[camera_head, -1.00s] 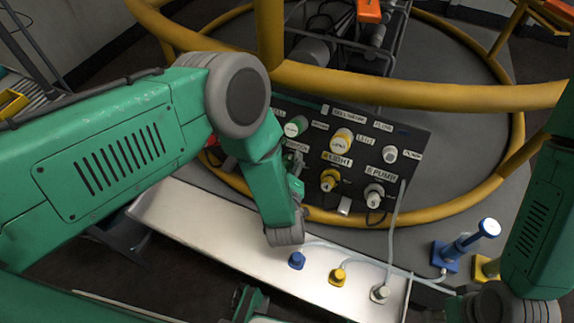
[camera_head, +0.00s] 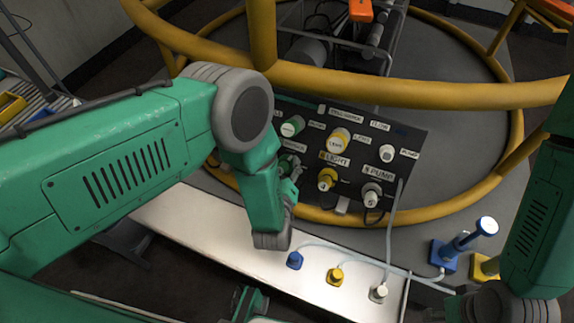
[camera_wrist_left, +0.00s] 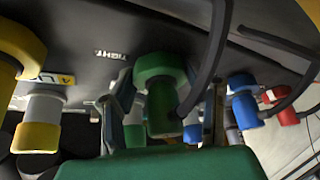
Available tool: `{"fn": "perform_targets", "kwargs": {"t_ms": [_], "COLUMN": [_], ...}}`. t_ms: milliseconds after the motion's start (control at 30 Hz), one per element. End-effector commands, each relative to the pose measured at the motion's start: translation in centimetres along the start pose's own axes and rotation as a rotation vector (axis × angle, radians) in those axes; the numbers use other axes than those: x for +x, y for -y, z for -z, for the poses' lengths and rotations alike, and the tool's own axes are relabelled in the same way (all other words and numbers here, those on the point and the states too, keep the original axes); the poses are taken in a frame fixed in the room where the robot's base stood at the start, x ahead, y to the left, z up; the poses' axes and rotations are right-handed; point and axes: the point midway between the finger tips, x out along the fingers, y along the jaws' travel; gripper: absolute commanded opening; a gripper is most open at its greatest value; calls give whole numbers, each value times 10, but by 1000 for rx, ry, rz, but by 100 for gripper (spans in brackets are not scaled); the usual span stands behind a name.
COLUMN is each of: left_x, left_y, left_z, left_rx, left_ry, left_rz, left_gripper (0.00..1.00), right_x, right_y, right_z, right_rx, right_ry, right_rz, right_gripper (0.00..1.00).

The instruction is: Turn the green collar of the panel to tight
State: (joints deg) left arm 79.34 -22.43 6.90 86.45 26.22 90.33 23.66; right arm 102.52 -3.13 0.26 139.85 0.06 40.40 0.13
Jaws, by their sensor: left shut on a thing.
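The dark panel (camera_head: 405,140) stands tilted inside the yellow ring, with labelled connectors in rows. In the left wrist view the green collar (camera_wrist_left: 160,70) is a ring on a green plug, with a TIGHT label on the panel beside it. My left gripper (camera_wrist_left: 167,105) has a finger on each side of the green collar and is shut on it. In the head view my left gripper (camera_head: 290,178) is at the panel's lower left and mostly hides this collar. My right arm shows at the right edge, but its gripper is not in view.
A yellow connector (camera_head: 327,179) and a white connector (camera_head: 372,194) sit to the right on the panel. The yellow rail (camera_head: 400,93) crosses above it. A pale bench (camera_head: 220,225) with blue, yellow and white plugs lies in front. Cables run near the panel's right side.

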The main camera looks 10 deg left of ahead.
Motion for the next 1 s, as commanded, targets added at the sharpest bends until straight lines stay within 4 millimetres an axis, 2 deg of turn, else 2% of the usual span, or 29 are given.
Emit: {"fn": "perform_targets", "kwargs": {"t_ms": [1000], "left_x": [2], "left_y": [0], "left_z": [5], "left_rx": [857], "left_ry": [-10], "left_rz": [-415], "left_gripper": [13], "right_x": [-12], "right_y": [0], "right_z": [1], "right_rx": [0], "right_ry": [0], "right_rz": [0], "right_gripper": [40]}}
